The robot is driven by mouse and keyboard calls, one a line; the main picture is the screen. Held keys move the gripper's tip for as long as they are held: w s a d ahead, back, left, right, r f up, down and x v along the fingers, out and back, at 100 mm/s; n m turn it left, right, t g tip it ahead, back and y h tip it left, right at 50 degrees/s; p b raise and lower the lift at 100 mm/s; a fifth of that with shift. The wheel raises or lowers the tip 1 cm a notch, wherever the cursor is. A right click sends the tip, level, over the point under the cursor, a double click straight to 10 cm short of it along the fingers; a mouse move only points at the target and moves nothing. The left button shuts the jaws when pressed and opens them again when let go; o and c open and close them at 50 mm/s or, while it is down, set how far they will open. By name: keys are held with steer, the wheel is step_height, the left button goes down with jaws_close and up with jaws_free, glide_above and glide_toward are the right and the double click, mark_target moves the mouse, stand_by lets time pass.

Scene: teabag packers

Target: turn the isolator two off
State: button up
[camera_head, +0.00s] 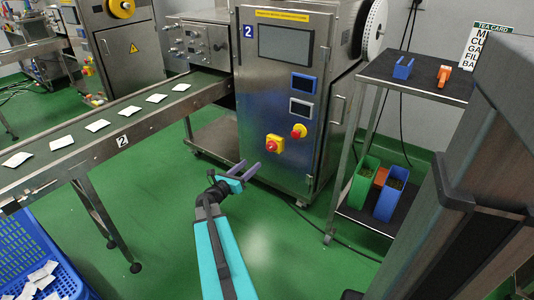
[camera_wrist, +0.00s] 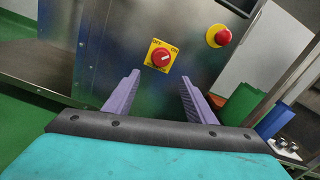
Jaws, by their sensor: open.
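The isolator is a red rotary knob on a yellow plate (camera_head: 274,144) on the front of the steel machine marked 2. In the wrist view the isolator (camera_wrist: 161,57) shows OFF at the upper left and ON at the upper right of its plate. The knob's white mark points up and right, toward ON. My gripper (camera_head: 249,170) is open and empty, in front of the machine and a little below and left of the isolator. In the wrist view my gripper's purple fingers (camera_wrist: 158,92) spread below the isolator, apart from it.
A red emergency button on yellow (camera_head: 299,131) sits right of the isolator. A conveyor with teabags (camera_head: 122,118) runs at left. A black-topped cart (camera_head: 424,77) with a green bin (camera_head: 364,182) and a blue bin (camera_head: 390,199) stands at right. Green floor before the machine is clear.

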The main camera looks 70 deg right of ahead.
mark_target(269, 149)
steer(key=b+x, duration=0.3)
steer(key=x, duration=1)
steer(key=shift+d, duration=0.25)
